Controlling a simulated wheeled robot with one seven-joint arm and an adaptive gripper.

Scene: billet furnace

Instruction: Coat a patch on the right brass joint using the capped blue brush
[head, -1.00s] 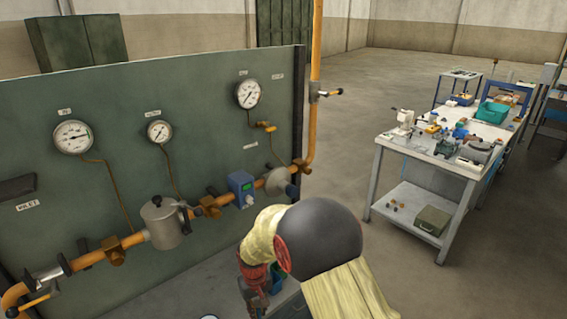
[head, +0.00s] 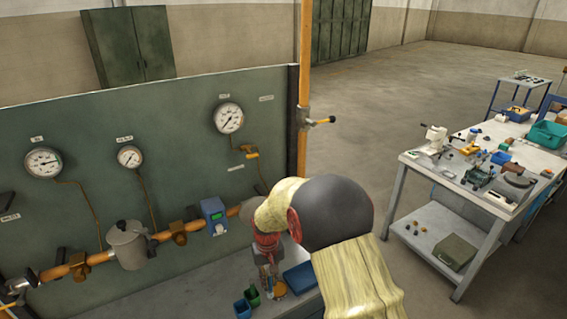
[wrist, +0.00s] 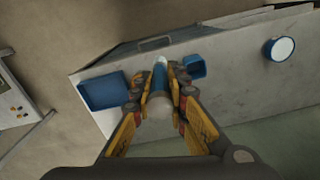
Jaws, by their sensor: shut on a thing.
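My gripper (wrist: 159,92) is shut on a slim brush with a blue part (wrist: 160,75) and a pale rounded end (wrist: 158,106), seen between the fingers in the wrist view. Whether its cap is on cannot be told. In the head view my gripper (head: 272,272) hangs low over the bench at the right end of the panel, and the brush is too small to make out. Brass joints sit along the orange pipe: one at left (head: 78,265) and one in the middle (head: 179,233). The pipe's right end, with any joint there, is hidden behind my arm.
Below my gripper, the bench (wrist: 235,50) holds a blue tray (wrist: 103,92), a small blue cup (wrist: 196,67) and a round white-topped tin (wrist: 280,48). A cluttered worktable (head: 405,185) stands at right; floor lies between.

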